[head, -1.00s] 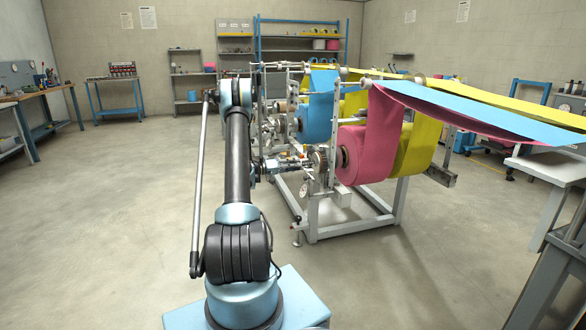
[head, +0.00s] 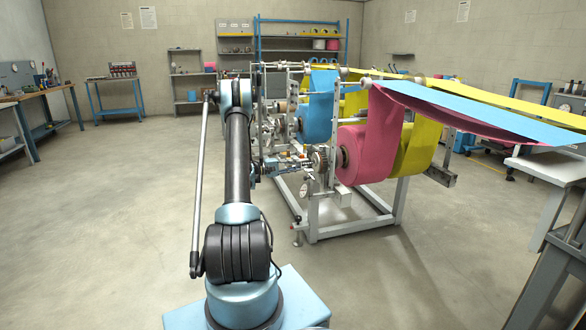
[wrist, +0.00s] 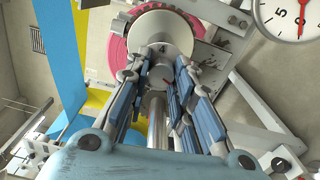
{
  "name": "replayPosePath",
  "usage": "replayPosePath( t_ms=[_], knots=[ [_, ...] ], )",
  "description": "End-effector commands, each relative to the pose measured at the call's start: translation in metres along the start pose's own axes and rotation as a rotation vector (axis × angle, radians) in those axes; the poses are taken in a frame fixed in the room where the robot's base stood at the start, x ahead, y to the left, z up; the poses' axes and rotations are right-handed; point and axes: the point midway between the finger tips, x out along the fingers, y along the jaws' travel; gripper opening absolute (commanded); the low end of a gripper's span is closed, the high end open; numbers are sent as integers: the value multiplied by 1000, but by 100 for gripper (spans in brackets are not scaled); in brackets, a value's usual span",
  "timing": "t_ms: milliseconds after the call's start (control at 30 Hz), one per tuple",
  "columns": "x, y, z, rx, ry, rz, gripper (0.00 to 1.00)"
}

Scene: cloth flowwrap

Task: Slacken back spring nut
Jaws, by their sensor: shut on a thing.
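In the wrist view my gripper (wrist: 158,95) is shut around a round grey metal nut (wrist: 160,76) on the end of a reel shaft, with a small red mark on it. The fingers hide its sides. A bare metal rod (wrist: 157,125) runs from it back toward my wrist. A pale disc (wrist: 158,30) sits just behind the nut, in front of the pink reel (wrist: 117,50). In the head view my gripper (head: 300,161) is small at the front unwind stand, beside a toothed wheel (head: 319,160). The nut is too small to make out there.
The grey stand frame (head: 312,220) carries pink (head: 365,155), yellow and blue (head: 317,105) webs. A dial gauge (wrist: 290,15) is close on the right in the wrist view. Open floor (head: 120,210) lies left of my arm.

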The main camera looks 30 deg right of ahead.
Motion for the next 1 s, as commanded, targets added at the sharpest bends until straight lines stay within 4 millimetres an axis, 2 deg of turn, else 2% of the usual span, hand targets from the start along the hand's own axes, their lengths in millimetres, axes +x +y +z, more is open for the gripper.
replayPosePath(
  t_ms=[300,767,800,833,867,1000],
  knots=[
    [-2,-2,-2,-87,6,-3,0],
    [-2,-2,-2,-96,5,-4,0],
    [-2,-2,-2,-96,5,-4,31],
    [-2,-2,-2,-96,5,-4,38],
    [-2,-2,-2,-96,4,-3,42],
    [-1,-1,-1,-96,3,-2,42]
  ],
)
